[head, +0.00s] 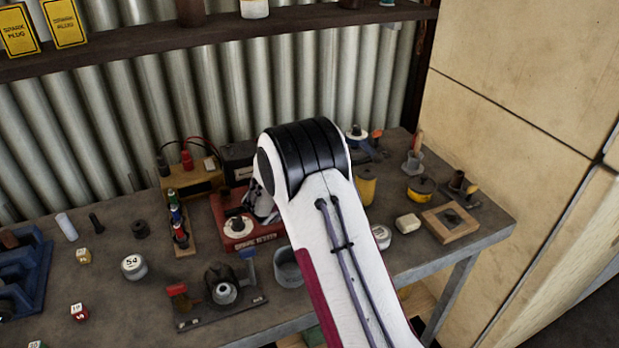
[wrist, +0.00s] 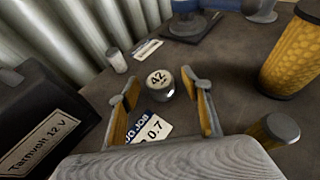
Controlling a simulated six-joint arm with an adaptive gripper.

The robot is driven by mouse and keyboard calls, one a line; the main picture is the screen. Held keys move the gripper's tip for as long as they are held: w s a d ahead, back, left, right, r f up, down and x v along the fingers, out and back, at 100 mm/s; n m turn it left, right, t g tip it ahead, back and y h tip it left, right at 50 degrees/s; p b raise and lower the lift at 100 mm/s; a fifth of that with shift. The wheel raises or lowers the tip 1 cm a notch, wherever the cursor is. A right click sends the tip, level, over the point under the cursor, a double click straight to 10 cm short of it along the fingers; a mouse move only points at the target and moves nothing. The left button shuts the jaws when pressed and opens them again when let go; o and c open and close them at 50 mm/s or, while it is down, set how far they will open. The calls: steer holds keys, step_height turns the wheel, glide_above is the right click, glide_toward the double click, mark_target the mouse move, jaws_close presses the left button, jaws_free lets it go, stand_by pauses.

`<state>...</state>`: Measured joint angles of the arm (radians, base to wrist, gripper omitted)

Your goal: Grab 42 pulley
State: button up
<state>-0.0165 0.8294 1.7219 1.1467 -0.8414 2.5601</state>
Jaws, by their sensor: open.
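The pulley marked 42 (wrist: 159,84) is a small light cylinder with a dark number on its pale top, upright on the bench in the wrist view. My gripper (wrist: 163,92) is open, with its two yellow-padded fingers on either side of the picture's middle. The pulley shows just beyond and between the fingertips, and nothing is held. I cannot tell the exact gap to it. In the head view my arm hides this pulley. A white pulley marked 54 (head: 134,266) stands on the left part of the bench there.
A black Tarnvolt 12 V battery (wrist: 40,125) stands close on the left, and a yellow ribbed filter (wrist: 291,55) on the right. A small pale cylinder (wrist: 117,60) stands behind left. Corrugated wall (wrist: 75,35) closes the back.

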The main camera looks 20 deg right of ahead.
steer(key=c, duration=1.2)
steer(key=shift+c, duration=0.2)
steer(key=shift+r, duration=0.1)
steer(key=shift+s+r, duration=0.2)
steer(key=shift+r, duration=0.1)
step_height(320, 180, up, 6)
steer(key=shift+f, duration=0.1)
steer(key=shift+s+r, duration=0.15)
steer(key=shift+r, duration=0.1)
steer(key=s, duration=1.9)
steer(key=shift+s, duration=0.2)
